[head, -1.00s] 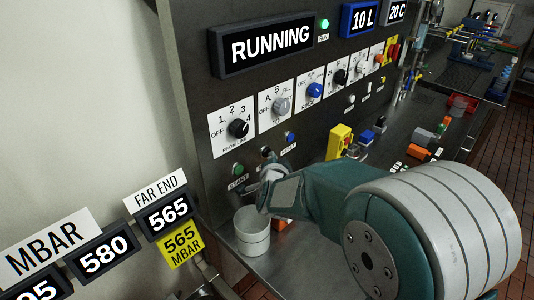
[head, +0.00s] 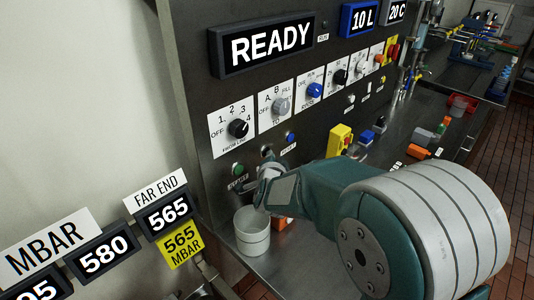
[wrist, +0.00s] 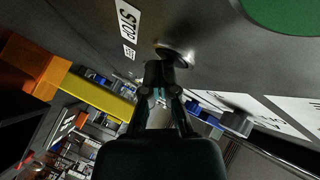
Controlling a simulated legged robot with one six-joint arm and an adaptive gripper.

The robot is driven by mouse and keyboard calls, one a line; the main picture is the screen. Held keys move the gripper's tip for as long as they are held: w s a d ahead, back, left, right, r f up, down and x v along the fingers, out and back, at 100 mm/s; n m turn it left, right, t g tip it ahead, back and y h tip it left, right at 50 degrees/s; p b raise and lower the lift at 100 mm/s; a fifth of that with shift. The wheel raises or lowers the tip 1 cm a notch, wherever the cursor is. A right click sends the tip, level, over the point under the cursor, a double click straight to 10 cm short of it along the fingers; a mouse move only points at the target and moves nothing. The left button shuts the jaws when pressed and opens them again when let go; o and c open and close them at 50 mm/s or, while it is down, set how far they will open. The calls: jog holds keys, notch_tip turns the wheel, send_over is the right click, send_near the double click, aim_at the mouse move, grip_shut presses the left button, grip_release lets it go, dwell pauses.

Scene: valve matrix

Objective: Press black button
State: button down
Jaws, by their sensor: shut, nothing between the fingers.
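The black button (wrist: 178,54) shows in the wrist view beside a white STOP label (wrist: 128,18), in a round metal collar on the dark panel. In the head view the black button (head: 267,151) sits between the green START button (head: 238,169) and the blue RESET button (head: 290,137). My gripper (head: 270,171) is just below it there. In the wrist view my gripper (wrist: 161,68) is shut and empty, its tips right at the button's edge. I cannot tell whether they touch it. The tips partly cover the button.
A display (head: 268,46) on the panel reads READY. A row of rotary knobs, including a black one (head: 238,128), is above the buttons. A white cup (head: 252,232) stands on the metal bench below my gripper. A yellow block (head: 339,140) is to the right.

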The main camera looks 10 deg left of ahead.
dwell(0.4)
jog(key=shift+s+d, duration=0.45)
jog(key=shift+d, duration=0.2)
jog(key=shift+s+d, duration=0.45)
jog(key=shift+d, duration=0.3)
jog(key=shift+s+d, duration=0.4)
jog(key=shift+d, duration=0.3)
jog(key=shift+s+d, duration=0.45)
jog(key=shift+d, duration=0.3)
jog(key=s+d+r+n+g, duration=0.5)
jog(key=s+d, duration=0.3)
jog(key=d, duration=0.4)
jog(key=s+d+n+g+h, duration=0.1)
jog(key=s+d+g+h, duration=0.1)
jog(key=s+d, duration=0.4)
jog(key=s+d+n+g+h, duration=0.2)
jog(key=s+d, duration=0.4)
jog(key=s, duration=0.7)
jog(key=shift+s+d+r+n, duration=0.2)
jog(key=shift+s+r+n, duration=0.05)
jog(key=shift+n, duration=0.05)
